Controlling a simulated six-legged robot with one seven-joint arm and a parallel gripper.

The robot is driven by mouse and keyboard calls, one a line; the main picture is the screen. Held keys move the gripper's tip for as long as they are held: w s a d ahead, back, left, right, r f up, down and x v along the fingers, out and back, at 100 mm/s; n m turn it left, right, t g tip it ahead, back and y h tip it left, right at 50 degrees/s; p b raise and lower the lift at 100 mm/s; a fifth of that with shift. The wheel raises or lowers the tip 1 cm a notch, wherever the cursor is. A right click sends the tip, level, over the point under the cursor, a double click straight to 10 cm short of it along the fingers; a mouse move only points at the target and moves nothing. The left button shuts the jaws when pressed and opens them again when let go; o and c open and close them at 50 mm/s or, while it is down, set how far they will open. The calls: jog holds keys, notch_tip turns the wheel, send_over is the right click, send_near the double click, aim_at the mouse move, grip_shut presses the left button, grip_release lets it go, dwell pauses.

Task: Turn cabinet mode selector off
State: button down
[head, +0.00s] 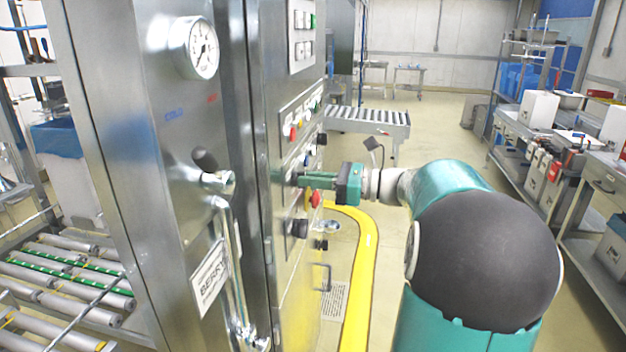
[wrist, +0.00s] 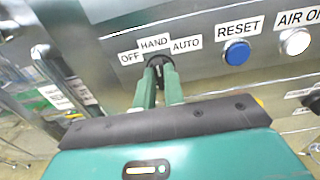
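The cabinet mode selector (wrist: 157,62) is a small black knob with a pale mark. It sits below the labels OFF, HAND and AUTO in the wrist view, and its mark points roughly up toward HAND. My gripper (wrist: 159,78) has its two green fingertips at the knob, one on each side. The gap between them is narrow, and whether they press on the knob cannot be told. In the head view my gripper (head: 300,180) reaches left to the steel cabinet's panel (head: 285,258), and the fingers hide the selector there.
A blue RESET button (wrist: 236,52) and a white AIR ON button (wrist: 296,41) lie right of the selector. In the head view a red mushroom button (head: 315,199) is just below my gripper. A pressure gauge (head: 203,53) and a pipe (head: 228,260) stick out nearer the camera.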

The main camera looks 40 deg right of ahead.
jog(key=shift+n, duration=0.4)
jog(key=n, duration=0.8)
jog(key=shift+s+a+f, duration=0.1)
jog(key=shift+s, duration=0.05)
dwell(0.5)
jog(key=c, duration=1.5)
grip_release()
